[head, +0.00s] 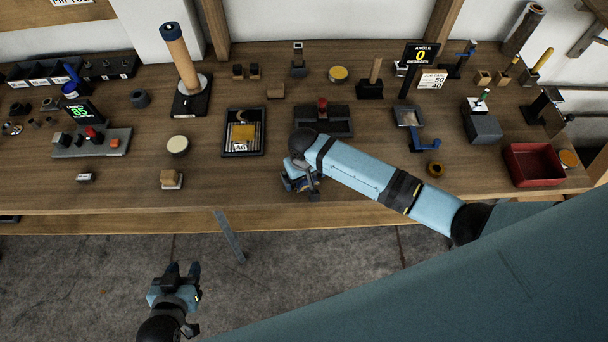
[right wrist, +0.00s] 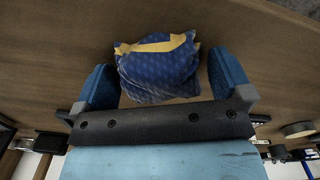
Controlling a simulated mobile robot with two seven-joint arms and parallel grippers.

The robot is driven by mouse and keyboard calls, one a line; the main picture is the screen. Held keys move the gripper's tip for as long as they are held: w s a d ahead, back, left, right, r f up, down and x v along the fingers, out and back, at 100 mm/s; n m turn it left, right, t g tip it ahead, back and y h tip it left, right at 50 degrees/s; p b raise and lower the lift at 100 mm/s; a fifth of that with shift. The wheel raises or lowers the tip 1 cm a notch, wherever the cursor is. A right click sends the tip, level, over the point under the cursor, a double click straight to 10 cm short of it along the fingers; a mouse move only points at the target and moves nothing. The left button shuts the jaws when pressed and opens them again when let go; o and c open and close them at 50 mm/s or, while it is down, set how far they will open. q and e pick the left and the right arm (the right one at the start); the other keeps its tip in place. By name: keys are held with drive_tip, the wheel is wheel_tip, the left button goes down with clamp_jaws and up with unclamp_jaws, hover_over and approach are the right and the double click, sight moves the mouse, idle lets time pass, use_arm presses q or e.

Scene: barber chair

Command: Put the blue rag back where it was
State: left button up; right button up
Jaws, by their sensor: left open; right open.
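The blue rag (right wrist: 158,72) is a crumpled dark blue cloth with yellow bands, lying on the wooden workbench (head: 250,195). In the right wrist view it sits between the two spread fingers of my right gripper (right wrist: 160,85), with a gap visible on each side. In the head view my right gripper (head: 300,182) is over the front middle of the bench, and the rag is mostly hidden under it. My left gripper (head: 180,275) is open and empty, over the floor in front of the bench.
A black tray with a tagged yellow block (head: 243,134) lies left of my right gripper. A dark block with a red knob (head: 322,112) stands behind it. A tan block (head: 172,178) is near the front edge. A red bin (head: 534,165) stands far right. The front strip between is mostly clear.

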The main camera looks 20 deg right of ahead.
wheel_tip(320, 180, up, 12)
drive_tip(key=s+a+f+t+y, duration=0.2)
drive_tip(key=s+f+t+y, duration=0.2)
drive_tip(key=s+f, duration=0.3)
drive_tip(key=s+d+n+t, duration=0.1)
drive_tip(key=s+d+t, duration=0.6)
drive_tip(key=s, duration=0.3)
drive_tip(key=shift+r+n+h, duration=0.2)
drive_tip(key=shift+n+h, duration=0.2)
drive_tip(key=shift+s+d, duration=0.1)
drive_tip(key=shift+s, duration=0.05)
idle(0.5)
